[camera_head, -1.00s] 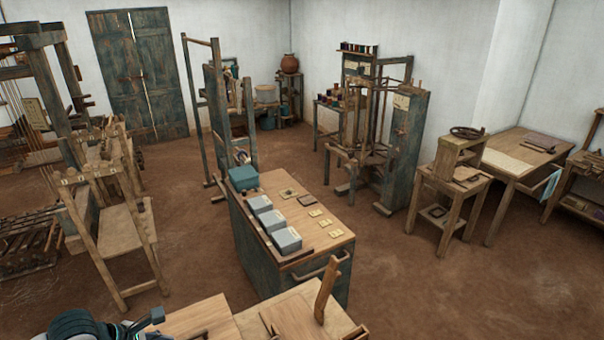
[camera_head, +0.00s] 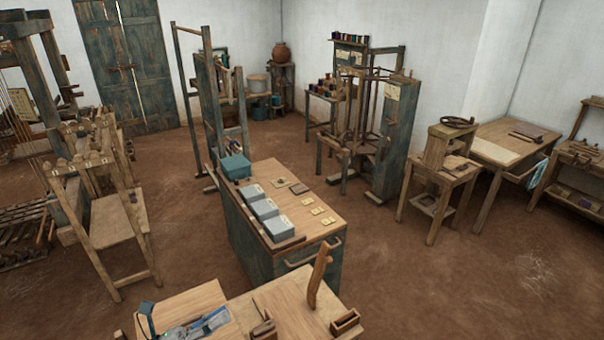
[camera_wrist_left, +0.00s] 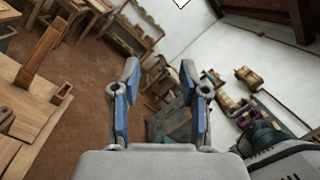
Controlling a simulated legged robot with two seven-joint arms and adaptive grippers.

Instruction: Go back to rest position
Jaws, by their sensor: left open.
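My left gripper (camera_head: 208,322) shows at the bottom edge of the head view, in front of the near wooden table (camera_head: 290,300). In the left wrist view the same gripper (camera_wrist_left: 160,76) has its two blue-padded fingers spread apart, with nothing held between them. The floor and furniture show through the gap. My right gripper is in neither view.
An upright wooden piece (camera_head: 319,277) rises from the near table. Behind it stands a cabinet (camera_head: 250,262) with grey boxes (camera_head: 265,210) and a teal box (camera_head: 235,167). A wooden loom frame (camera_head: 110,215) is left. Brown floor (camera_head: 450,290) is open at right.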

